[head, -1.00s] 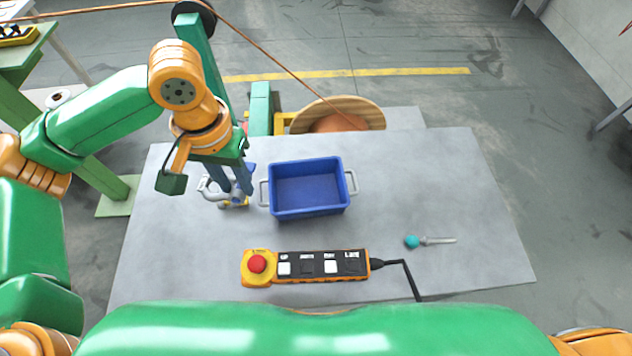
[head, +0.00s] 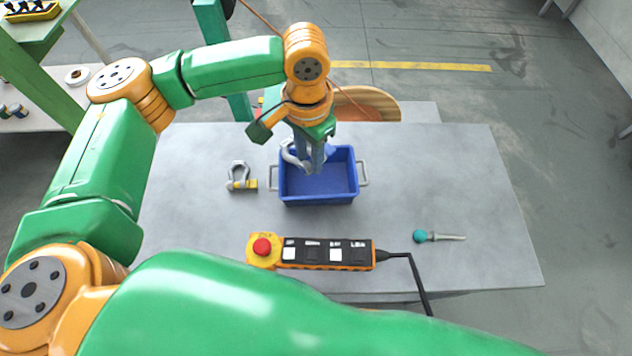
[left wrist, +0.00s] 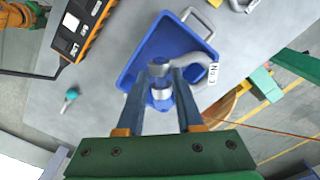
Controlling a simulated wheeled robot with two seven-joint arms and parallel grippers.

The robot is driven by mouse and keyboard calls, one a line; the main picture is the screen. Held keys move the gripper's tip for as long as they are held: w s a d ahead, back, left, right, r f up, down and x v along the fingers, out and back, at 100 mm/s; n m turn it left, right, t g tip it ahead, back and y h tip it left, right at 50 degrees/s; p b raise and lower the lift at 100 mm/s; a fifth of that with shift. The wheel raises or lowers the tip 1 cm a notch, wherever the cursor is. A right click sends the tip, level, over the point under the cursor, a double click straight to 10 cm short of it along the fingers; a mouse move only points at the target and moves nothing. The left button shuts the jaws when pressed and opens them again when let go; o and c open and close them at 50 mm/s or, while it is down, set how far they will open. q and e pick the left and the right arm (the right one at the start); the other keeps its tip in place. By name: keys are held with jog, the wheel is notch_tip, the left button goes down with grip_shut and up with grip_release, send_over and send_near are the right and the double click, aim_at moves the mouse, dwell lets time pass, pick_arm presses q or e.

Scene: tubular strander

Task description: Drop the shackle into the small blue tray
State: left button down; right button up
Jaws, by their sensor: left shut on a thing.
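My left gripper (head: 313,168) is over the small blue tray (head: 325,200), its fingers pointing down. It is shut on a grey shackle (head: 291,154), whose bow sticks out to the left in the head view. In the left wrist view the held shackle (left wrist: 203,58) has a blue and silver pin between the fingers (left wrist: 160,84) and a white numbered tag. The blue tray (left wrist: 130,76) lies beneath it; its visible floor looks empty. How far the shackle is above the floor is hard to tell. My right gripper is not in view.
A second grey shackle (head: 238,174) with a yellow tag lies left of the tray. An orange and black control pendant (head: 322,254) with a red button lies in front. A teal-ended pin tool (head: 438,237) lies at the right.

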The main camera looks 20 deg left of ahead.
pick_arm(q)
jog(key=shift+c, duration=2.4)
grip_release()
jog(key=shift+s, duration=0.1)
notch_tip(320, 180, up, 7)
jog(key=shift+r+b, duration=0.1)
jog(key=shift+b, duration=0.2)
